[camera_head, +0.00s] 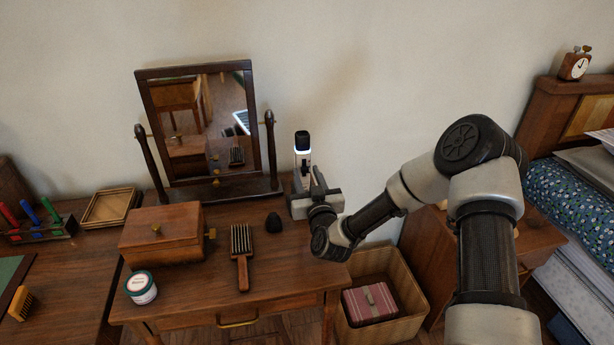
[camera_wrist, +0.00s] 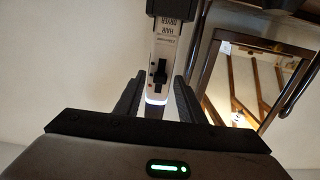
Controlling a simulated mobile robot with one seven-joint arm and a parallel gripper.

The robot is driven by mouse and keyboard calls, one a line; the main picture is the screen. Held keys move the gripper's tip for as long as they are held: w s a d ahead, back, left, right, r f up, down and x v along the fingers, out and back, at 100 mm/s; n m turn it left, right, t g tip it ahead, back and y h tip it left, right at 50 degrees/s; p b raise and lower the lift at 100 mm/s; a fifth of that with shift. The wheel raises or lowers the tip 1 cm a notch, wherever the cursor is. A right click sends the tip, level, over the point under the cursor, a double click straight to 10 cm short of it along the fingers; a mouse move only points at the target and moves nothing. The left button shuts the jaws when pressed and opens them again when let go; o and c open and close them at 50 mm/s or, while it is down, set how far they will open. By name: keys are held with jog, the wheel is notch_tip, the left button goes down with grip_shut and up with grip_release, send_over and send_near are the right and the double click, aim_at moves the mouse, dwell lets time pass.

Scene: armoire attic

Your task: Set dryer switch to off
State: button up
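The hair dryer (camera_head: 303,143) stands upright at the back right of the dressing table, with a black top and a glowing white ring. In the wrist view its pale body (camera_wrist: 167,45) carries the words "HAIR DRYER" and a black slide switch (camera_wrist: 158,74). The switch setting is too small to read for sure. My gripper (camera_head: 307,181) is in front of the dryer in the head view. In the wrist view my gripper (camera_wrist: 159,80) is open, with one black finger on each side of the dryer and gaps visible. I cannot tell how far the fingertips are from the switch.
A tilting mirror (camera_head: 205,172) stands left of the dryer. An open crate (camera_head: 412,318) stands below at right.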

grip_shut()
notch_tip(320, 180, down, 3)
jog(key=b, duration=0.3)
jog(key=shift+r, duration=0.3)
grip_release()
jog(key=v, duration=1.7)
jog(key=shift+s+p, duration=0.25)
jog(key=shift+p, duration=0.05)
